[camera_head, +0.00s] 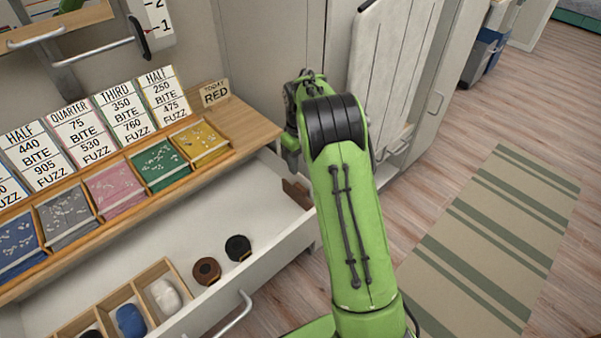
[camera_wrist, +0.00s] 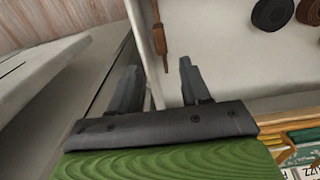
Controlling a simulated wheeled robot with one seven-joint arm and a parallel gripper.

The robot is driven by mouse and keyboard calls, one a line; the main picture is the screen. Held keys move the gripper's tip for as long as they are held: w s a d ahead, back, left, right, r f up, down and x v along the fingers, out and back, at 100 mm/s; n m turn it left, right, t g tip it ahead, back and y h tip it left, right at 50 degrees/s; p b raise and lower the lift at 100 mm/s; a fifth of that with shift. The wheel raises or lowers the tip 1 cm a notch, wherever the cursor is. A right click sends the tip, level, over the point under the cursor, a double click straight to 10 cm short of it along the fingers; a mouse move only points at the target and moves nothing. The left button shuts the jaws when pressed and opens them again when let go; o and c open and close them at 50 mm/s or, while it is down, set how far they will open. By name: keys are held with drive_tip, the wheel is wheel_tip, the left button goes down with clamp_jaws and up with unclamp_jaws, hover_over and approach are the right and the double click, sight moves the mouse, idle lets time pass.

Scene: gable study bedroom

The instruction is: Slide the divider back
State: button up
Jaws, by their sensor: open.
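A small brown strip (camera_head: 297,193), which looks like the divider, stands in the open white drawer (camera_head: 222,287) at its right end. In the wrist view the brown strip (camera_wrist: 159,36) lies along the inside of the drawer's end wall (camera_wrist: 146,45), ahead of my gripper. My gripper (camera_wrist: 157,76) is open and empty, its fingers apart on either side of the line of that wall. I cannot tell its height above the wall.
A black disc (camera_head: 238,248) and a brown disc (camera_head: 206,271) lie in the drawer near a compartmented wooden box (camera_head: 109,298). Above the drawer is a wooden shelf (camera_head: 262,130) with coloured trays and cards. The drawer floor beside the strip is clear.

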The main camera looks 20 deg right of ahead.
wheel_tip(320, 180, up, 6)
drive_tip(key=shift+f+p, duration=0.25)
drive_tip(key=shift+p, duration=0.3)
drive_tip(key=s+a+r+m+t+p, duration=0.1)
drive_tip(key=s+a+r, duration=0.2)
drive_tip(key=s+r, duration=0.4)
drive_tip(key=s+a+r+m+t+p, duration=0.15)
drive_tip(key=s+a+r, duration=0.3)
drive_tip(key=r, duration=0.45)
drive_tip(key=s+a+r+m+t+p, duration=0.1)
drive_tip(key=s+a+t, duration=0.2)
drive_tip(key=s, duration=1.7)
drive_tip(key=shift+s+a+p, duration=0.15)
drive_tip(key=shift+a+p, duration=0.1)
drive_tip(key=shift+p, duration=0.1)
